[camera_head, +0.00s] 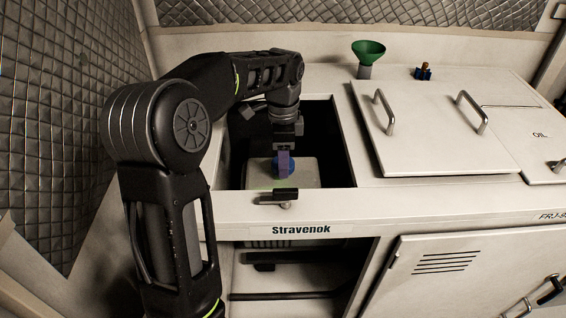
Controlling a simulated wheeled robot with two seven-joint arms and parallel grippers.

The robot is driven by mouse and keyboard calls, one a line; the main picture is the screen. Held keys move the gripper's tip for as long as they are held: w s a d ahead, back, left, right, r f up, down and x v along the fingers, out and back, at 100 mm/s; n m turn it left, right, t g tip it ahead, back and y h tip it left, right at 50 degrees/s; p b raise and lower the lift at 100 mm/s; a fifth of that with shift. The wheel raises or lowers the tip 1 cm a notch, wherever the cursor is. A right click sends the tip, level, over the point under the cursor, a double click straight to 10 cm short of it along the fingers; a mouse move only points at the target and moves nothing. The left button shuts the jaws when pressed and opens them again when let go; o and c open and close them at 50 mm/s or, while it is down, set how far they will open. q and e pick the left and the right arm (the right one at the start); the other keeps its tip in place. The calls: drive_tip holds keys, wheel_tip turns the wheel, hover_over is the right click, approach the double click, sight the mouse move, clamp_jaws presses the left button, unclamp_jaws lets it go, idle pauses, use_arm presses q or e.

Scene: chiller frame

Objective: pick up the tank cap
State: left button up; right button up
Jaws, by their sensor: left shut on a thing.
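The tank cap (292,167) is a small blue round piece on the pale tank top (308,176), inside the open rectangular bay of the chiller frame. My left gripper (284,166) reaches down into the bay from above and is shut on the cap. Its fingers cover part of the cap. I cannot tell whether the cap is seated on the tank or lifted slightly. My right gripper is not in view.
The bay's front rim (330,199) carries a dark latch (286,194). To the right is a closed lid (440,130) with two handles. A quilted wall (60,110) is at left.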

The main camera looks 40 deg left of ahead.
use_arm(q)
wheel_tip(320, 180, up, 4)
drive_tip(key=shift+w, duration=0.1)
wheel_tip(320, 180, up, 6)
drive_tip(key=p, duration=0.3)
idle(0.7)
